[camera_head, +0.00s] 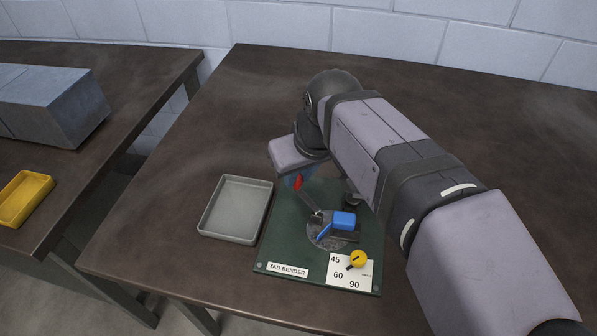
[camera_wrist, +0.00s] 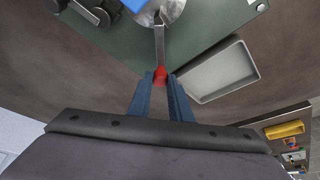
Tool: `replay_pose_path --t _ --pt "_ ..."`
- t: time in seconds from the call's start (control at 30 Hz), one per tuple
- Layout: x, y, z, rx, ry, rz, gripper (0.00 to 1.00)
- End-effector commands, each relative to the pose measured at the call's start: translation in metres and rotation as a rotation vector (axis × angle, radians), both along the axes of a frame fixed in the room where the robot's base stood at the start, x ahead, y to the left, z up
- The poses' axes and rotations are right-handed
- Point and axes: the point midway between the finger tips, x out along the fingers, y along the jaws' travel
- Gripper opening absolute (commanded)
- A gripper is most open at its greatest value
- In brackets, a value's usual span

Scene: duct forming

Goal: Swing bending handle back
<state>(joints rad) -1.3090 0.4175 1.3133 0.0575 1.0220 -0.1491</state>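The tab bender's green base plate (camera_head: 275,243) lies on the brown table. Its round disc (camera_head: 318,236) carries a grey bending handle (camera_head: 308,199) with a red knob (camera_head: 298,183), pointing toward the back left. In the wrist view the handle (camera_wrist: 159,45) runs down to the red knob (camera_wrist: 160,76). My gripper (camera_wrist: 161,77) has its two blue fingers on either side of the knob, which fills the gap between the tips. It looks shut on the knob. In the head view my wrist partly hides the fingers. A blue block (camera_head: 344,220) sits by the disc.
A yellow knob (camera_head: 358,259) with a pointer sits on the white angle card (camera_head: 338,275) marked 45, 60, 90. An empty grey tray (camera_head: 235,209) lies left of the plate. A second table holds a grey box (camera_head: 70,108) and a yellow tray (camera_head: 23,199).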

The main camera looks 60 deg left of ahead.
Motion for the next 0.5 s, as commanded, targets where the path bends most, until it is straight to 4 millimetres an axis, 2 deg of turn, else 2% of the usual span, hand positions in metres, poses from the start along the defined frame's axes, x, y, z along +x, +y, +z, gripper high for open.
replay_pose_path --t 0.07,0.27,0.5 --pt "0.000 0.000 0.000 0.000 0.000 0.000 0.00" --pt "0.001 0.000 0.001 -0.001 0.000 -0.010 0.00" --pt "0.015 0.001 0.004 -0.004 0.000 -0.166 0.00"
